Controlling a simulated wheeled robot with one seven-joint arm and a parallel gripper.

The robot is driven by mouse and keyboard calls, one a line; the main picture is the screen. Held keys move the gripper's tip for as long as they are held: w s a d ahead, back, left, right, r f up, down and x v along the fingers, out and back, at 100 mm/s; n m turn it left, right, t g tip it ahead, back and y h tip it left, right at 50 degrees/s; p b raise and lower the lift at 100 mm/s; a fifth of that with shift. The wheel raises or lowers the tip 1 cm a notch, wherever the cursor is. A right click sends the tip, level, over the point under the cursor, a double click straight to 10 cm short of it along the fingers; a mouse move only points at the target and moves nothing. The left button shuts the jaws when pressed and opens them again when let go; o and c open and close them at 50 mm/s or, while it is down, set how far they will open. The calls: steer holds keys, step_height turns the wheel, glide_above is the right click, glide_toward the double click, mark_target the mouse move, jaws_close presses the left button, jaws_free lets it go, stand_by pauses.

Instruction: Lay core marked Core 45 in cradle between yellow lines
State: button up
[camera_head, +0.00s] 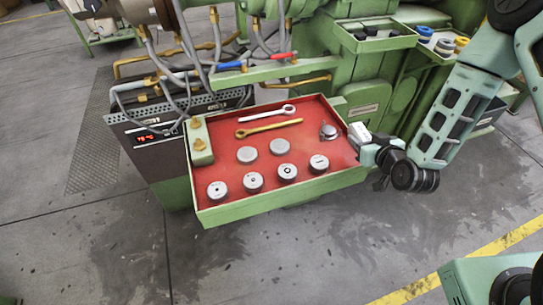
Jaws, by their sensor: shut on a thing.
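My gripper (357,143) is at the right edge of the red-lined green tray (240,213), at the end of my teal and black arm. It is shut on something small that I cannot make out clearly. A small silver piece (328,131) shows just left of it, over the tray's right part; I cannot tell whether the jaws touch it. Several round grey discs, one of them at the front left (217,190), sit in the tray. Their markings are too small to read. I cannot make out a core marked Core 45, or a cradle between yellow lines.
A silver wrench (267,113) and a yellow wrench (268,128) lie in the tray's back. A green block with brass knobs (199,145) stands at its left edge. Green machinery (350,70) and hoses are behind. A yellow floor line (480,255) runs at lower right.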

step_height(320, 180, up, 2)
steer(key=y+b, duration=0.1)
steer(key=b, duration=0.2)
glide_above(335, 153)
steer(key=r, duration=0.1)
steer(key=shift+n, duration=0.4)
step_height(335, 153, down, 10)
steer(key=shift+w+r, duration=0.1)
steer(key=o, duration=0.9)
steer(key=shift+b, duration=0.3)
steer(key=shift+o, duration=0.3)
